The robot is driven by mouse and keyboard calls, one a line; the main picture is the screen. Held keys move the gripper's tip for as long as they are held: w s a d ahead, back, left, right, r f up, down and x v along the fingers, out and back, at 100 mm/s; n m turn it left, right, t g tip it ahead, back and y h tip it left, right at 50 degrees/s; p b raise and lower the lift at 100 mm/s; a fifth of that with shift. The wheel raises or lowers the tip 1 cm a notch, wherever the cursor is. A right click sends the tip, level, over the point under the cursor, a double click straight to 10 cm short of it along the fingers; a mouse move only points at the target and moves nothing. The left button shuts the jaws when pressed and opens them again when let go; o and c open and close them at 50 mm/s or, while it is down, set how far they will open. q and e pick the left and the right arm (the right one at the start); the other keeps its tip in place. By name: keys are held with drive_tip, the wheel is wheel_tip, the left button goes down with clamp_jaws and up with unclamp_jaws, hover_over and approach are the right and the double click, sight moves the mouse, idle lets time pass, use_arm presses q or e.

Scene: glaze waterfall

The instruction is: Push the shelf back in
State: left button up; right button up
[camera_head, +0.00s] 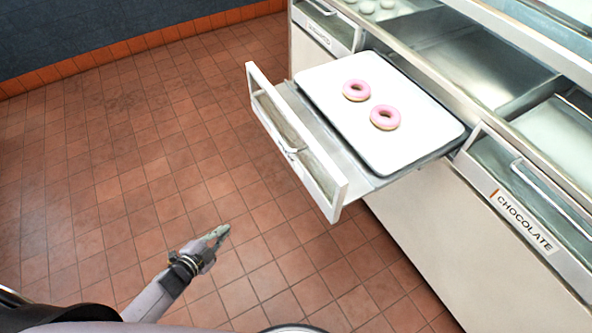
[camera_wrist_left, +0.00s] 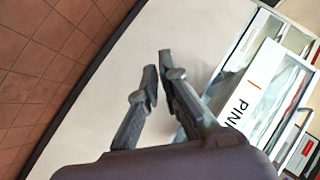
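The pulled-out shelf (camera_head: 335,160) sticks out of the counter over the floor, its white front panel (camera_head: 333,196) with a metal handle (camera_head: 291,148) facing left. A white tray (camera_head: 425,146) with two pink-glazed donuts (camera_head: 356,90) (camera_head: 385,117) lies on it. My left gripper (camera_head: 224,230) is in front of and below the panel, apart from it, over the floor. In the left wrist view its fingertips (camera_wrist_left: 158,68) are close together with nothing seen between them. A panel (camera_wrist_left: 255,95) with partly visible lettering "PIN" shows there at the right. My right gripper is not in view.
The counter front (camera_head: 450,235) runs along the right, with a drawer labelled CHOCOLATE (camera_head: 525,222) nearer me and another labelled drawer (camera_head: 322,35) farther back. The tiled floor (camera_head: 130,150) left of the shelf is clear. A dark wall (camera_head: 80,35) stands at the back left.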

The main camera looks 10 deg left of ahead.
sight(307, 167)
use_arm(q)
drive_tip(key=w+d+r+m+h, duration=0.1)
drive_tip(key=d+r+m+h, duration=0.1)
drive_tip(key=r+m, duration=0.1)
drive_tip(key=w+d+r+m+h, duration=0.1)
drive_tip(key=d+r+m+h, duration=0.1)
drive_tip(key=r, duration=0.4)
drive_tip(key=w+d+r+m+t+h, duration=0.1)
drive_tip(key=w+r+m+h, duration=0.1)
drive_tip(key=r, duration=0.3)
drive_tip(key=shift+d+r+m+b, duration=0.25)
drive_tip(key=shift+d+m+b, duration=0.15)
drive_tip(key=shift+m, duration=0.4)
clamp_jaws()
drive_tip(key=s+d+r+m+g+h, duration=0.2)
drive_tip(key=d+r+m+h, duration=0.3)
drive_tip(key=r, duration=0.3)
drive_tip(key=shift+m+y, duration=0.3)
drive_tip(key=shift+m, duration=0.2)
drive_tip(key=x, duration=0.4)
drive_tip(key=p+x, duration=0.1)
drive_tip(key=x, duration=0.4)
drive_tip(key=p+x, duration=0.1)
drive_tip(key=x, duration=0.3)
drive_tip(key=shift+w+d+f, duration=0.1)
drive_tip(key=shift+w+f, duration=0.2)
drive_tip(key=shift+f, duration=0.1)
